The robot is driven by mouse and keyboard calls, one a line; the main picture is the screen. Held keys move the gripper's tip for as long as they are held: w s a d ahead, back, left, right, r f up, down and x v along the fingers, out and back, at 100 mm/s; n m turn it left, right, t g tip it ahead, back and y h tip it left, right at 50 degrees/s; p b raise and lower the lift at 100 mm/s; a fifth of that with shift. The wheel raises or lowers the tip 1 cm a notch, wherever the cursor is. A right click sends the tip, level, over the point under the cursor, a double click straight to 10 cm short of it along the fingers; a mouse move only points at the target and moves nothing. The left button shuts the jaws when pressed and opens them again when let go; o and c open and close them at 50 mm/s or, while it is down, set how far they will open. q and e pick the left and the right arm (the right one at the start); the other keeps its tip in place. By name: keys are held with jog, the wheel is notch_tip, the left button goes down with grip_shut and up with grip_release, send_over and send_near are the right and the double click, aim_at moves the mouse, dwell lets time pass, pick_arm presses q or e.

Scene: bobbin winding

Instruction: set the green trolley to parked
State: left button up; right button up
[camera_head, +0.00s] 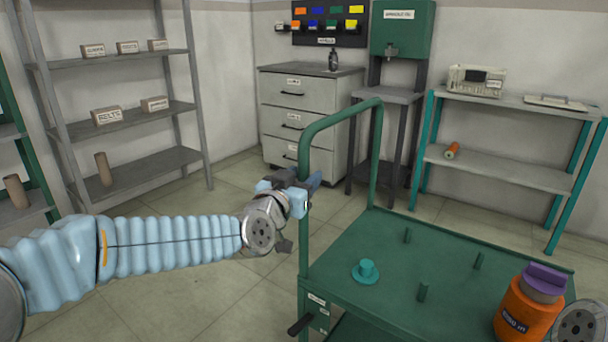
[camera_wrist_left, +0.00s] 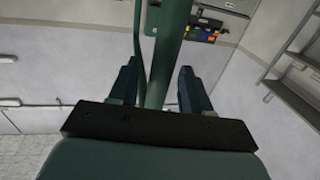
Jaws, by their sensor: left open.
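The green trolley (camera_head: 345,262) stands at the front right, with a tall looped handle at its left end. A small green box with pale labels and a black lever (camera_head: 300,325) is on its near left corner; the labels are too small to read. My left gripper (camera_head: 311,184) is at the handle's left upright. In the left wrist view, its open fingers (camera_wrist_left: 157,88) stand on either side of the green handle post (camera_wrist_left: 168,50); I cannot tell whether they touch it. My right gripper is not clearly visible.
The trolley top bears a teal flanged piece (camera_head: 366,272), several short pegs and an orange labelled container (camera_head: 525,312) with a purple top. Behind stand a grey shelf rack (camera_head: 130,130), a drawer cabinet (camera_head: 300,112) and a teal-legged bench (camera_head: 515,105). Floor left of the trolley is clear.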

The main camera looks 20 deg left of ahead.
pick_arm(q)
jog(key=shift+w, duration=0.6)
jog(key=shift+d, duration=0.1)
grip_shut()
